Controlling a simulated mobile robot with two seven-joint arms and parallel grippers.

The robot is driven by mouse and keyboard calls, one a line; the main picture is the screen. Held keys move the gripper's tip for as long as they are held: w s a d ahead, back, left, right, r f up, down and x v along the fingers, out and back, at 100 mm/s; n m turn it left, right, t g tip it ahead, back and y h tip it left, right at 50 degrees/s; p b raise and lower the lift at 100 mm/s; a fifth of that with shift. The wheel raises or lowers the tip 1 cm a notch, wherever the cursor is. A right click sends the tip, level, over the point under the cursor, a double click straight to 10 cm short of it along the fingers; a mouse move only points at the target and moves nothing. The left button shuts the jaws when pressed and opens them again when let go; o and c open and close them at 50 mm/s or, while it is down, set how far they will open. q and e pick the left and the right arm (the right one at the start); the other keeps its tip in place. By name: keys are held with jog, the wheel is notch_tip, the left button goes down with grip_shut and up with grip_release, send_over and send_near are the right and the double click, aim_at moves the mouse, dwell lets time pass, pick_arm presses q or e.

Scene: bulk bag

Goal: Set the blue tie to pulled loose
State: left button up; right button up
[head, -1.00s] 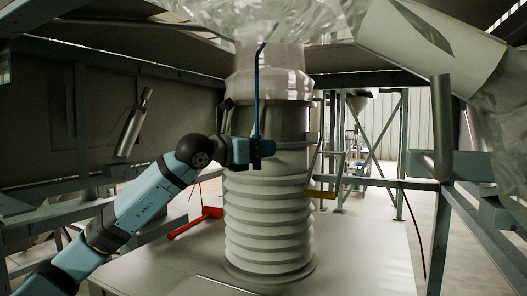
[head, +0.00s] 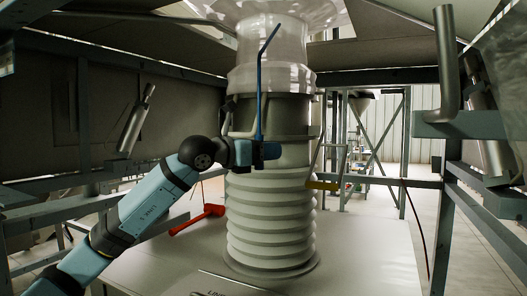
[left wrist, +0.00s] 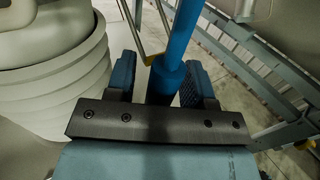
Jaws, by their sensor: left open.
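The blue tie (head: 259,95) is a thin blue strip in front of the clear bag spout (head: 270,65). It hangs straight down, and its upper part slants up to the right. My left gripper (head: 272,150) is at the tie's lower end, in front of the grey collar. In the left wrist view, the tie (left wrist: 181,35) is a thick blue bar running down between the two open fingers (left wrist: 162,85). I cannot tell whether either finger touches it. The tie's lowest end is hidden by the gripper. My right gripper is not in view.
A ribbed pale bellows (head: 270,220) stands below the collar on a light plate (head: 370,250). A red-handled tool (head: 198,219) lies left of it, and a yellow handle (head: 322,185) is on its right. Metal frames stand on both sides.

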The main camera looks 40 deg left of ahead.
pick_arm(q)
jog(key=shift+s+a+f+b, duration=0.15)
jog(key=shift+s+a+b, duration=0.05)
jog(key=shift+s+b, duration=0.2)
jog(key=b+v, duration=0.6)
jog(key=v, duration=0.7)
jog(key=shift+r, duration=0.2)
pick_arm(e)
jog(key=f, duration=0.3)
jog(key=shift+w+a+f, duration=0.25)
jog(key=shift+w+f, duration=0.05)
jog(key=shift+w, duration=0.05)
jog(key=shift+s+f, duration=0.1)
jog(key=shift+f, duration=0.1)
